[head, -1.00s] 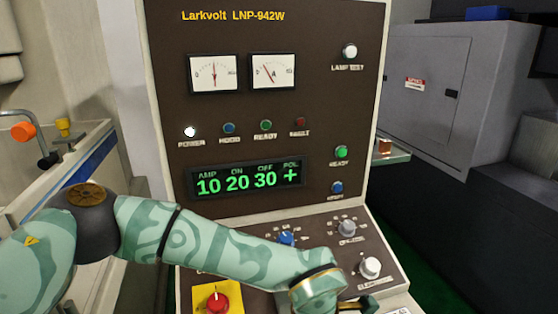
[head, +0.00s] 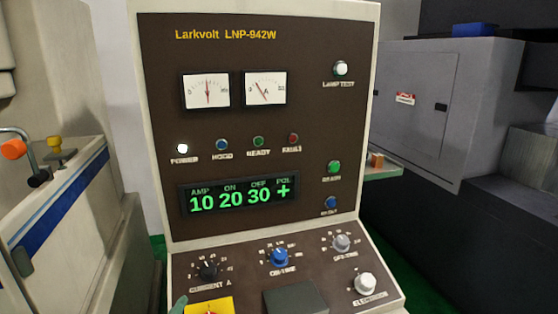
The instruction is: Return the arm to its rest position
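The control console (head: 300,130) marked Larkvolt LNP-942W stands in the middle of the head view. Its display (head: 238,196) reads AMP 10, ON 20, OFF 30, POL +. The white power lamp (head: 182,148) is lit. A black current knob (head: 208,270), a blue on-time knob (head: 280,257), a grey off-time knob (head: 341,243) and a white electrode knob (head: 365,283) sit on the sloped panel. A small pale green piece, perhaps of my arm, shows at the bottom edge beside the yellow plate (head: 210,305).
A grey cabinet (head: 425,100) stands at the right, with a small ledge (head: 384,173) beside the console. At the left is a pale machine tank with a blue stripe (head: 65,205) and an orange-ended handle (head: 14,149). The space before the upper console is clear.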

